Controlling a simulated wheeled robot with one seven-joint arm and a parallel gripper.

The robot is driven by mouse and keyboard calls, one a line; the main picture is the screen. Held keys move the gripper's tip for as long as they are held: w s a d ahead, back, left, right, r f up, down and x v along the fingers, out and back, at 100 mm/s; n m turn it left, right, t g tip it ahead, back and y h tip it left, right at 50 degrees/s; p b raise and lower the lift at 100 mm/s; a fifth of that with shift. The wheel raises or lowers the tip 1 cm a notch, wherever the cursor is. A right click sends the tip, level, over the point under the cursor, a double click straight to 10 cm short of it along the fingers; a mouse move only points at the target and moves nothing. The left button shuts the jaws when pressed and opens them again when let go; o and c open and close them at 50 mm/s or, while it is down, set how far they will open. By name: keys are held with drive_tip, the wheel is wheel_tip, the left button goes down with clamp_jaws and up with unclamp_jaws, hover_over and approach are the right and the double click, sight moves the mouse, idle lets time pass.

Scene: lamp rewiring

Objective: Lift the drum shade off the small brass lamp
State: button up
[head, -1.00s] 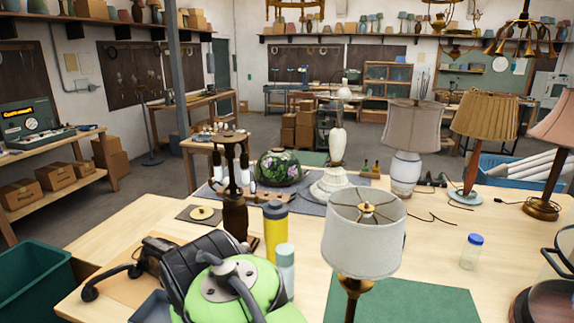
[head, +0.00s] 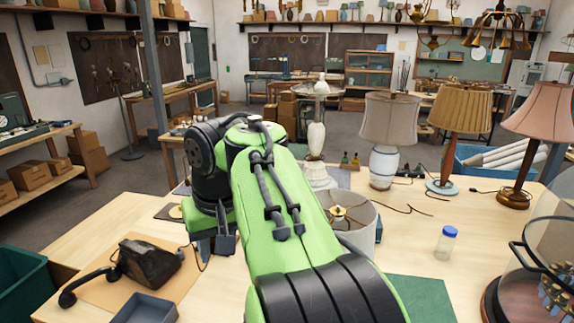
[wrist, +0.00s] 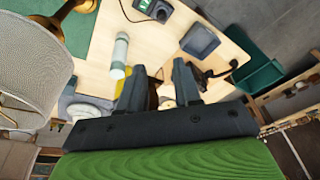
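The small brass lamp's pale drum shade (head: 356,222) stands right of my arm in the head view. My arm hides its left part and the lamp's stem. In the wrist view the shade (wrist: 32,62) fills the left edge, with part of a brass base (wrist: 72,12) above it on a green mat. My gripper (wrist: 160,76) is open, its two dark fingers apart with nothing held between them. It is clear of the shade, to its right in the wrist view. In the head view the gripper (head: 216,245) hangs left of the shade, partly hidden by my arm.
A pale teal-topped bottle (wrist: 120,52) stands between shade and fingers. A blue-lidded jar (head: 446,243) and glass dome (head: 548,240) stand right. Taller lamps, including a white one (head: 384,165), stand behind.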

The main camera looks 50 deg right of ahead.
drive_tip(key=s+d+r+t+p, duration=0.1)
drive_tip(key=s+d+r, duration=0.25)
drive_tip(key=d, duration=0.25)
drive_tip(key=s+d+r+m+p, duration=0.1)
drive_tip(key=s+d+r, duration=0.25)
drive_tip(key=d, duration=0.25)
drive_tip(key=s+d+r+t+p, duration=0.1)
drive_tip(key=s+d+r, duration=0.25)
drive_tip(key=d, duration=0.25)
drive_tip(key=shift+h, duration=0.4)
drive_tip(key=x, duration=0.5)
drive_tip(key=b+x, duration=0.1)
drive_tip(key=x, duration=0.9)
drive_tip(key=shift+s+a+f+b, duration=0.2)
drive_tip(key=shift+s+f+b, duration=0.1)
drive_tip(key=shift+f+b, duration=0.05)
drive_tip(key=shift+w+d+f, duration=0.1)
drive_tip(key=shift+f, duration=0.3)
clamp_jaws()
drive_tip(key=shift+r, duration=0.1)
